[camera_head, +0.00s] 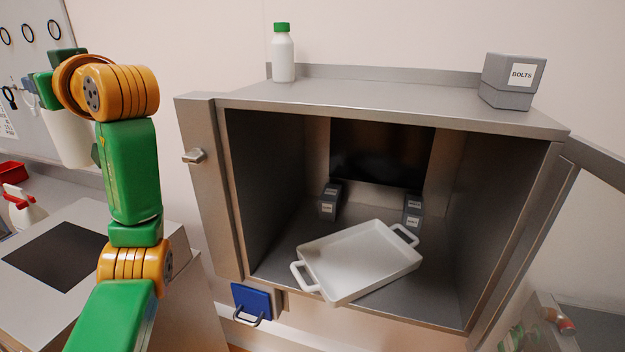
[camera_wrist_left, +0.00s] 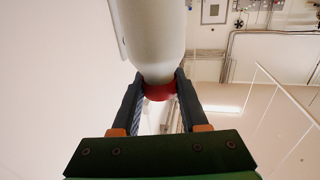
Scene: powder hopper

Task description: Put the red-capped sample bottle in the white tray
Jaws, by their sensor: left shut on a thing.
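The red-capped sample bottle (camera_wrist_left: 158,40) is white and is held by its red cap end between the fingers of my left gripper (camera_wrist_left: 160,88). Its body runs out of the top of the left wrist view. In the head view the bottle's white body (camera_head: 68,138) shows at the upper left beside my wrist; its cap and my fingertips are hidden there. The white tray (camera_head: 318,262) has two handles, lies empty and turned at an angle on the floor of the open steel cabinet. My left gripper is well left of the cabinet and tray. My right gripper is not in view.
A green-capped white bottle (camera_head: 283,55) and a grey BOLTS box (camera_head: 512,82) stand on the cabinet top (camera_head: 380,97). Small dark labelled boxes (camera_head: 329,200) stand behind the tray. The cabinet's left wall edge (camera_head: 208,190) lies between my arm and the tray.

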